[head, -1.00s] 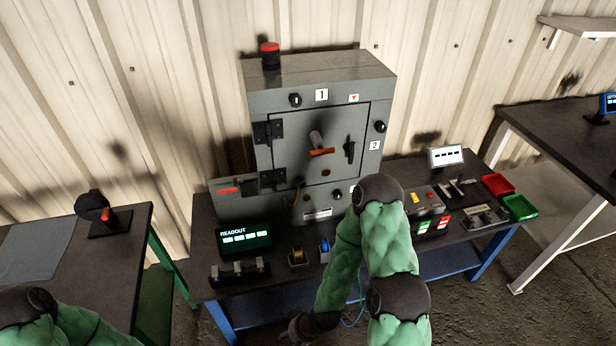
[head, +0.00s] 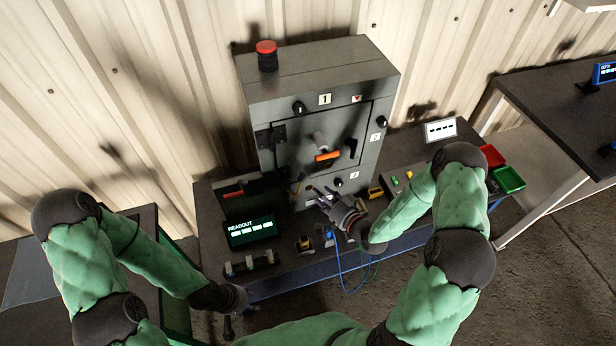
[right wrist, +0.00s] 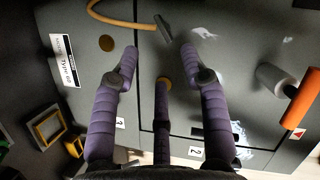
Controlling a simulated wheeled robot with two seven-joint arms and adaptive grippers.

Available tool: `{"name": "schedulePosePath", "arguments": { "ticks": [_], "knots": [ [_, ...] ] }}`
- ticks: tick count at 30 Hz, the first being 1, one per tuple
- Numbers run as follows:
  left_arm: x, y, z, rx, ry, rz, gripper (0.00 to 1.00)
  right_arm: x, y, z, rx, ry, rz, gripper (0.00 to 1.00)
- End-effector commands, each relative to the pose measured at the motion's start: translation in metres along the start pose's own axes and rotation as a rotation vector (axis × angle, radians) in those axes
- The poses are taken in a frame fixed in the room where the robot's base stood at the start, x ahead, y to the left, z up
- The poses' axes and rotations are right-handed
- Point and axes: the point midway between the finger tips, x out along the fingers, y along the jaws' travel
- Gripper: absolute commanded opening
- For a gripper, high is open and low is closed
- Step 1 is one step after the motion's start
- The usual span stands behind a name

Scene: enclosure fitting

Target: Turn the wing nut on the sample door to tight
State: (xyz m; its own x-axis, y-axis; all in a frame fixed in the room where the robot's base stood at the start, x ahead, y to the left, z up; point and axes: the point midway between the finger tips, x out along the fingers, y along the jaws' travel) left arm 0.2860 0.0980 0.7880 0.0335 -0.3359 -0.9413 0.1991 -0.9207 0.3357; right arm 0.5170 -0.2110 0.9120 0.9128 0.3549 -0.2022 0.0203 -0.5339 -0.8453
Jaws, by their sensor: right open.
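The grey cabinet's door (head: 295,140) is closed in the head view. At its middle an orange bar on a grey post, which looks like the wing nut (head: 327,156), lies nearly level. In the right wrist view this orange bar (right wrist: 301,97) and its post are at the right edge, outside my fingers. My right gripper (head: 325,200) is open and empty, below the orange bar and in front of the cabinet's lower part. Its spread purple fingers (right wrist: 158,65) fill the middle of the wrist view. My left gripper (head: 229,318) hangs low by the bench's front left; its fingers are unclear.
A black latch handle (head: 352,148) is at the door's right. A red-topped button (head: 266,54) stands on the cabinet. A readout box (head: 250,231), small fixtures and a green tray (head: 508,179) are on the bench. A cable (head: 345,280) hangs in front.

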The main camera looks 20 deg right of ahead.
Motion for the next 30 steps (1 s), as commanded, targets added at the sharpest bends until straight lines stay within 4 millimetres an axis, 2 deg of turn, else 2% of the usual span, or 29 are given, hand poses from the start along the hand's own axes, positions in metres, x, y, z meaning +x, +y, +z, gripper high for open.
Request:
{"name": "schedulePosePath", "arguments": {
  "ticks": [9, 15, 21, 29, 30],
  "knots": [
    [0.004, -0.001, 0.0, 0.0, 0.0, 0.0, 0.4, 0.057, 0.0, 0.002, -0.002, -0.003, -0.001, 0.45],
    [0.005, -0.002, -0.001, 0.0, 0.001, 0.0, 0.4, 0.083, 0.001, 0.001, -0.002, -0.001, 0.001, 0.45],
    [0.005, -0.002, -0.001, 0.0, 0.001, 0.0, 0.4, 0.093, 0.0, 0.001, -0.001, -0.002, 0.002, 0.45],
    [0.005, -0.002, -0.001, 0.0, 0.001, 0.0, 0.4, 0.094, 0.0, 0.001, -0.001, -0.001, 0.002, 0.45],
    [0.005, -0.002, -0.001, 0.0, 0.001, 0.0, 0.4, 0.094, 0.0, 0.001, -0.001, -0.001, 0.002, 0.37]
  ]
}}
